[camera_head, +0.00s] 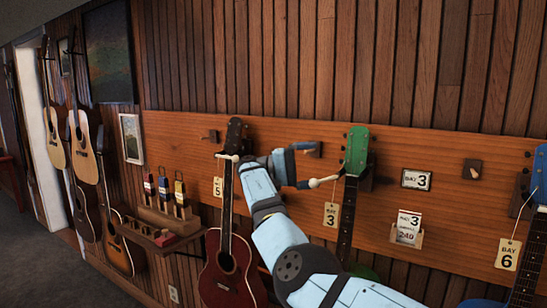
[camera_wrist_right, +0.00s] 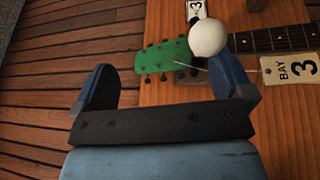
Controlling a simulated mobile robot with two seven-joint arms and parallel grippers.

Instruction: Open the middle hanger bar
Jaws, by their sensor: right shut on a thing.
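The green headstock (camera_head: 356,150) of the middle instrument hangs on the wall board with a tag reading Bay 3. The middle hanger bar (camera_head: 327,181) crosses in front of its neck, with a white ball end at the left. In the right wrist view the white ball (camera_wrist_right: 208,38) lies against the right finger of my right gripper (camera_wrist_right: 172,75), and the green headstock (camera_wrist_right: 168,58) is behind. The grip itself is partly hidden. My left gripper is not in view.
A red instrument (camera_head: 232,265) with a Bay 5 tag hangs left of my arm. A blue one (camera_head: 541,175) with a Bay 6 tag hangs at the right edge. A small shelf (camera_head: 160,230) with bottles is at the left. Card holders are mounted right of the green headstock.

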